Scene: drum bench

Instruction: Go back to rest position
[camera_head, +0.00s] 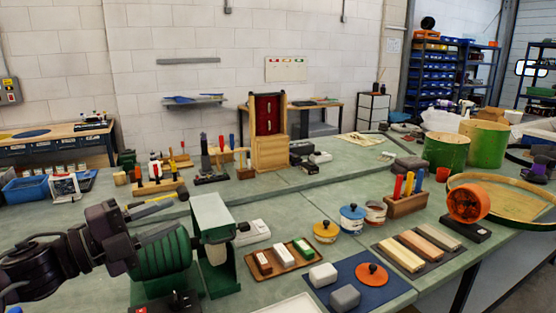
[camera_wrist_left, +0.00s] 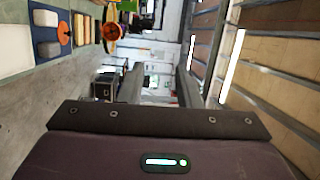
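My left gripper (camera_head: 152,218) reaches in from the left in the head view, above the left part of the green bench (camera_head: 272,291). Its two fingers (camera_wrist_left: 159,88) stand apart in the left wrist view, with nothing between them. The green machine (camera_head: 212,218) stands just to the right of the gripper; I cannot tell whether they touch. My right gripper does not show in either view.
A wooden tray with small blocks (camera_head: 284,257), a blue mat (camera_head: 384,291), lidded pots (camera_head: 352,218) and an orange wheel-like device (camera_head: 467,203) stand on the bench. Green drums (camera_head: 446,150) stand at the back right. A tool rack (camera_head: 158,187) stands behind the gripper.

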